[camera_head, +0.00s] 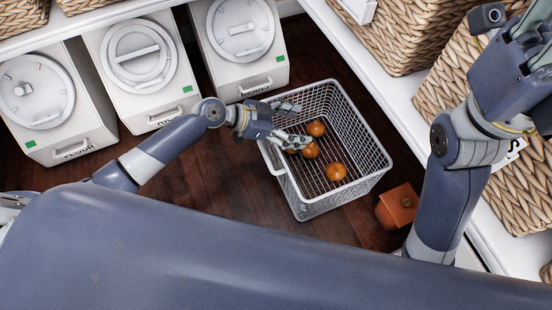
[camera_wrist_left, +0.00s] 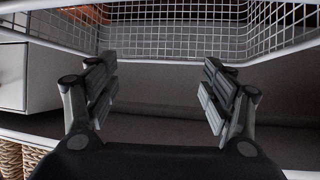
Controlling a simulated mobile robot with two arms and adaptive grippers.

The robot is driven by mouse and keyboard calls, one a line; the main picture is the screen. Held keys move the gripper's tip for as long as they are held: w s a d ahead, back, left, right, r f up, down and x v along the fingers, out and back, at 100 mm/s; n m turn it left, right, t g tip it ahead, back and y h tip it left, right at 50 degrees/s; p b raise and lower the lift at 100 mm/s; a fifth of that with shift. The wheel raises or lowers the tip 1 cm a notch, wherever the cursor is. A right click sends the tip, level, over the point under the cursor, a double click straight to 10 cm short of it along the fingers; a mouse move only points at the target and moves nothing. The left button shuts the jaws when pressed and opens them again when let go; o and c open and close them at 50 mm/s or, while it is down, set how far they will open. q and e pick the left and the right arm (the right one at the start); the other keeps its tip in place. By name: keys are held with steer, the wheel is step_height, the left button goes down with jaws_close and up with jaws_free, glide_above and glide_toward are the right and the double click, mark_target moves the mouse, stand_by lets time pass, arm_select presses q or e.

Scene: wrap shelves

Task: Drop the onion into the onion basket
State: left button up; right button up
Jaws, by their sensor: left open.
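The onion basket (camera_head: 372,165) is a white wire basket standing on the dark floor. Several orange-brown onions lie inside it, among them one near the back (camera_head: 316,128), one in the middle (camera_head: 310,150) and one towards the front (camera_head: 336,172). My left gripper (camera_head: 295,124) is open over the left side of the basket, its fingers partly hiding the contents. In the left wrist view the open fingers (camera_wrist_left: 160,72) have nothing between them, and the basket's wire mesh (camera_wrist_left: 180,40) shows beyond. My right gripper (camera_head: 540,62) is at the upper right, partly cut off.
White lidded bins (camera_head: 150,70) stand in a row at the back left. An orange box (camera_head: 402,203) sits on the floor right of the basket. Woven baskets (camera_head: 395,30) fill the right shelf. Bare floor (camera_head: 225,180) lies left of the wire basket.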

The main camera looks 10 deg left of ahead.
arm_select(q)
steer(key=v, duration=0.7)
stand_by(0.3)
